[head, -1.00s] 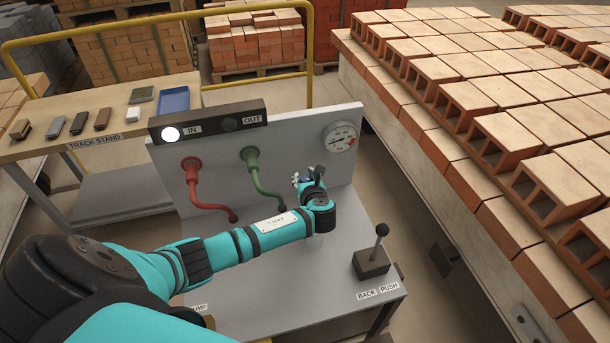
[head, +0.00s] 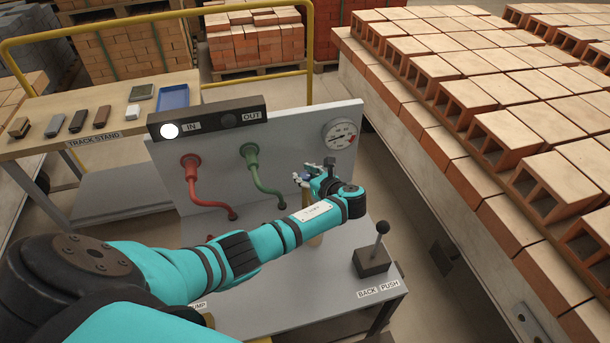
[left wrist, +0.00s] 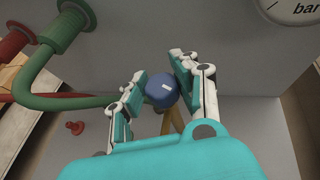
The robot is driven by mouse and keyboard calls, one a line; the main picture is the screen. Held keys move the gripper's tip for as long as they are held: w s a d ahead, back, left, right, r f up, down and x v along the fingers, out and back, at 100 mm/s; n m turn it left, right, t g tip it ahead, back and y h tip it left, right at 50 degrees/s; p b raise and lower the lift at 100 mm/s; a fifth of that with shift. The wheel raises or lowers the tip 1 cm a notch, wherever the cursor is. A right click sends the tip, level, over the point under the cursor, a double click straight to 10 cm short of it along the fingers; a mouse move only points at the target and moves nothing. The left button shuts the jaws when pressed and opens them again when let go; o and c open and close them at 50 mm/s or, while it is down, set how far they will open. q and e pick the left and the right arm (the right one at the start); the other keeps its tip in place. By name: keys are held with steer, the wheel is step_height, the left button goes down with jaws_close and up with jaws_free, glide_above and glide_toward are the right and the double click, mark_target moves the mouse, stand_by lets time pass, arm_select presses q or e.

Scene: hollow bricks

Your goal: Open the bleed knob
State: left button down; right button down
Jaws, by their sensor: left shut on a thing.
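The bleed knob is a round blue knob with a small white mark (left wrist: 161,90), in the middle of the left wrist view. It sits in front of the grey panel (head: 300,130), near a tan pipe (left wrist: 172,120). My left gripper (left wrist: 162,84) is shut on the knob, with one finger on each side. In the head view my left gripper (head: 305,180) is at the panel's lower right, below the gauge, and mostly hides the knob there. My right gripper is in neither view.
A red hose (head: 192,182) and a green hose (head: 254,172) run down the panel left of my gripper. A gauge (head: 340,134) is above right. A black lever (head: 380,243) stands at the bench's right front. Stacked bricks (head: 470,95) fill the right side.

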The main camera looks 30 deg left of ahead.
arm_select(q)
steer(key=c, duration=0.9)
jaws_free()
steer(key=shift+c, duration=0.2)
steer(key=v, duration=1.2)
